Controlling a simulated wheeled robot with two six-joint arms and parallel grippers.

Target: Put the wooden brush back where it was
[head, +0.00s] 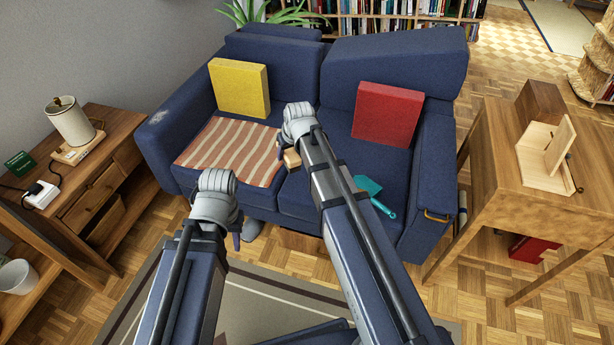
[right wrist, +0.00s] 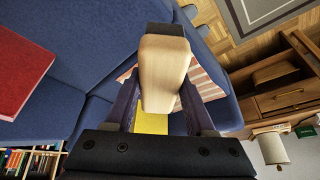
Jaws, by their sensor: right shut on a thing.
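The wooden brush (right wrist: 163,75) is pale, with a dark end at the top of the right wrist view. My right gripper (right wrist: 160,108) is shut on it, one finger on each side. In the head view a small part of the brush (head: 291,158) shows beside the wrist, over the blue sofa (head: 300,196); its exact height above the seat is hard to tell. My left gripper (head: 236,236) points down in front of the sofa. Its fingers are mostly hidden behind its wrist, and I see nothing in it.
The seat has a striped cloth (head: 232,152), a yellow cushion (head: 240,88), a red cushion (head: 387,114) and a teal hand tool (head: 375,194). A wooden side table (head: 108,140) stands left, a wooden stand (head: 500,202) right. The seat's middle is mostly hidden by my right arm.

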